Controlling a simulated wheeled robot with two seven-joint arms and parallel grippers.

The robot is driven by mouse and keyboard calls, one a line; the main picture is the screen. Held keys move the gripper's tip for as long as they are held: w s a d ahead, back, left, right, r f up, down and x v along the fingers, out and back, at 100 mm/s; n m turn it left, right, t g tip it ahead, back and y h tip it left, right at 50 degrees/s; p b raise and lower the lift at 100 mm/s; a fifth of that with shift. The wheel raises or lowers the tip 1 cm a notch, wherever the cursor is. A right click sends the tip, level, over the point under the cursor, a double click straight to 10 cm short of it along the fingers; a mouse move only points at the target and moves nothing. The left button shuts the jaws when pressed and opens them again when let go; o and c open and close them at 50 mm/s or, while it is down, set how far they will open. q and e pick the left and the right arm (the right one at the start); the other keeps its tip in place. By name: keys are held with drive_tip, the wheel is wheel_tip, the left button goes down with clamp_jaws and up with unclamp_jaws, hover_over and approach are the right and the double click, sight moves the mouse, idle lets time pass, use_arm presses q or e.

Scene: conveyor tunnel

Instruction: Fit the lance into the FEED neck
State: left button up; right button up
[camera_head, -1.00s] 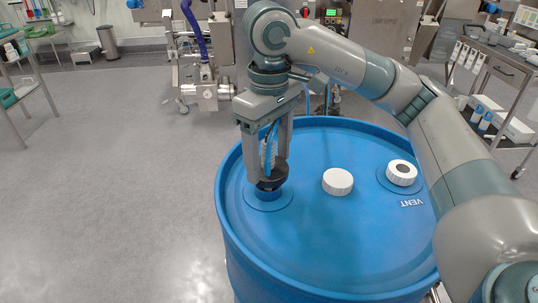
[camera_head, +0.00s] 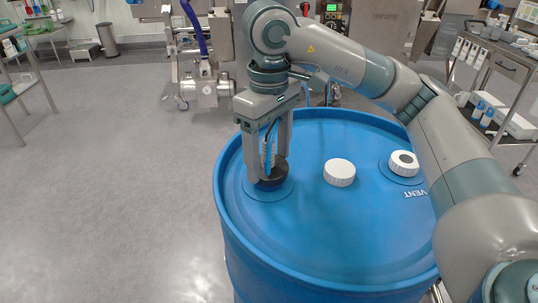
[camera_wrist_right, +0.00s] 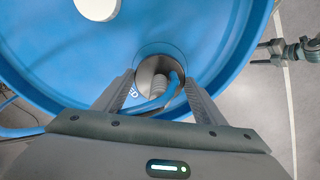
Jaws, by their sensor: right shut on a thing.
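The lance (camera_head: 268,157) stands upright between the fingers of my right gripper (camera_head: 267,177), which is shut on it. Its dark collar sits low over the FEED neck (camera_head: 270,194) on the blue drum's lid, hiding most of the neck. I cannot tell if the collar is fully seated. In the right wrist view the ribbed grey lance (camera_wrist_right: 158,67) and a blue hose show between the two fingers (camera_wrist_right: 157,84), with the neck hidden below. Part of the FEED lettering shows beside it.
The blue drum (camera_head: 330,240) fills the middle. A loose-looking white cap (camera_head: 340,172) lies on its lid, and a white ringed cap (camera_head: 404,163) tops the VENT neck. A trolley (camera_head: 500,70) stands at the right. The floor at left is clear.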

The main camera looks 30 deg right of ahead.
drive_tip(key=o, duration=1.6)
drive_tip(key=shift+r, duration=0.3)
use_arm(q)
drive_tip(key=s+a+p, duration=0.1)
drive_tip(key=a+g+p, duration=0.1)
drive_tip(key=s+a+g+y+p, duration=0.1)
drive_tip(key=a, duration=0.1)
drive_tip(key=shift+s+r, duration=0.15)
drive_tip(key=shift+s, duration=0.2)
use_arm(e)
wheel_tip(320, 180, up, 17)
drive_tip(key=shift+f, duration=0.1)
use_arm(q)
drive_tip(key=shift+w+d+r, duration=0.1)
drive_tip(key=shift+d+r, duration=0.1)
drive_tip(key=shift+d, duration=0.05)
